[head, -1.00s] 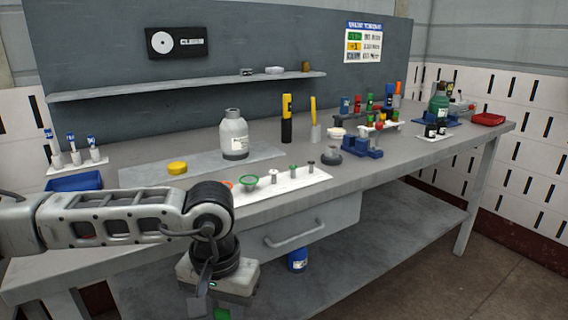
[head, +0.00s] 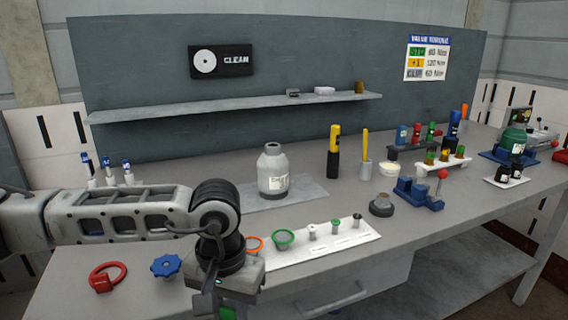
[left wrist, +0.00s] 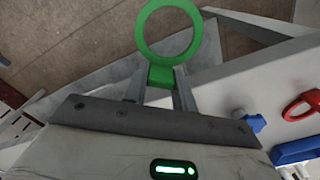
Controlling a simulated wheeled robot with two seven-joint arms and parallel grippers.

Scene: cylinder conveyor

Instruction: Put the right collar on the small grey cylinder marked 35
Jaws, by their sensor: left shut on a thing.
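My left gripper (left wrist: 160,80) is shut on the tab of a green ring collar (left wrist: 139,30) and holds it out in front of the bench edge. In the head view only a bit of green (head: 227,313) shows below my wrist. A grey bottle-shaped cylinder (head: 273,173) with a pale label stands on a grey mat; its number is too small to read. A small, low dark-grey cylinder (head: 381,206) stands farther right; I see no readable mark on it. An orange ring (head: 255,244) and a green-rimmed ring (head: 283,238) are by the white strip. My right gripper is out of view.
The white strip (head: 345,243) with several small pegs lies along the front of the bench. A red ring-shaped handle (head: 108,277) and a blue knob (head: 166,266) lie at the front left. A blue fixture (head: 418,193) with a red ball stands right of the low cylinder.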

